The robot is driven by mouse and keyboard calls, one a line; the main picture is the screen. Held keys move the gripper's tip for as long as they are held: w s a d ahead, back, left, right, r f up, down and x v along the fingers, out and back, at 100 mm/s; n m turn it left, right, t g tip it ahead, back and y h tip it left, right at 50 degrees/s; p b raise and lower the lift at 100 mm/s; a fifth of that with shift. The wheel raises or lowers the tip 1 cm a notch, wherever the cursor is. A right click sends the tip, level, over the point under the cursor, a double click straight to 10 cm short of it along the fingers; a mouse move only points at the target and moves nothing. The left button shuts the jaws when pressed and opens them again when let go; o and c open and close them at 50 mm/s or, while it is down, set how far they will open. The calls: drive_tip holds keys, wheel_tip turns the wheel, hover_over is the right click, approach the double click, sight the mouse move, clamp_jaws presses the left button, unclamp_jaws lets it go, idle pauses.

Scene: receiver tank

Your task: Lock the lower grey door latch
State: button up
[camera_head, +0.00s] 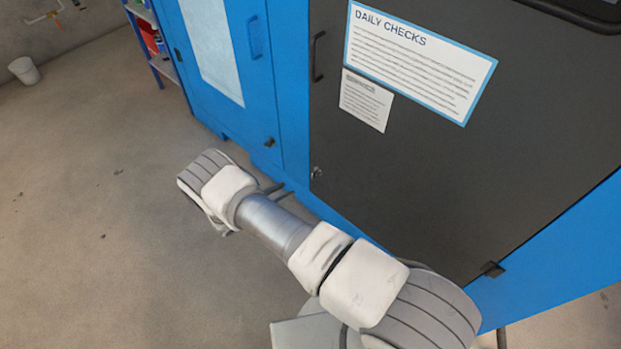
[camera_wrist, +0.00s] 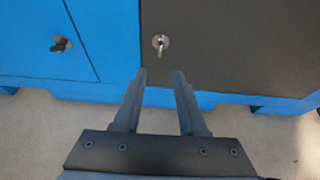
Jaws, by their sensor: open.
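The lower grey door latch (camera_wrist: 160,43) is a small silver round plate with a short lever that hangs down. It sits near the lower left corner of the dark grey door (camera_wrist: 230,50). The latch also shows small in the head view (camera_head: 317,172), just right of my arm. My gripper (camera_wrist: 158,76) is open and empty. Its two fingers point toward the door, with the latch straight beyond and slightly above the gap between the tips. The fingers do not visibly touch the latch. In the head view my arm hides most of the gripper.
A blue door (camera_wrist: 25,45) on the left has its own dark latch (camera_wrist: 61,44). A black handle (camera_head: 318,57) and a "Daily Checks" sign (camera_head: 415,65) are higher on the grey door. A white bucket (camera_head: 24,70) stands far left. The concrete floor (camera_head: 90,200) is clear.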

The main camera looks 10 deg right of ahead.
sight(312, 176)
drive_tip(key=b+x, duration=0.3)
drive_tip(key=x, duration=1.1)
drive_tip(key=shift+f+b, duration=0.15)
drive_tip(key=shift+b, duration=0.2)
clamp_jaws()
